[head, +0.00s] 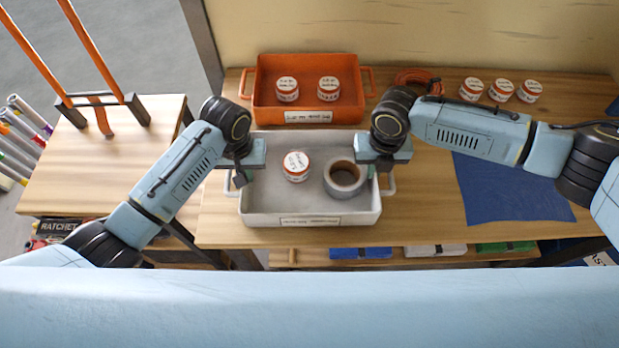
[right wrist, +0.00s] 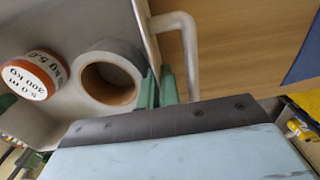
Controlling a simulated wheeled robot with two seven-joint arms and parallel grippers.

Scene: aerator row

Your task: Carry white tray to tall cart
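The white tray (head: 310,220) rests on the wooden bench, with a red-and-white labelled jar (head: 297,166) and a grey tape roll (head: 344,179) in it. My left gripper (head: 240,178) is at the tray's left wall by the handle; its grip is unclear. My right gripper (head: 372,170) is at the right wall. In the right wrist view its green fingers (right wrist: 159,88) sit close on either side of the tray wall, inside the handle (right wrist: 190,60). A wooden-topped cart (head: 100,165) with orange bars stands at the left; it looks like the tall cart.
An orange tray (head: 307,117) with two jars sits behind the white tray. Several jars (head: 502,90), an orange coil (head: 415,80) and a blue cloth (head: 505,185) lie on the bench (head: 420,210) to the right. The cart's top is mostly clear. Rolled items (head: 20,150) stand at far left.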

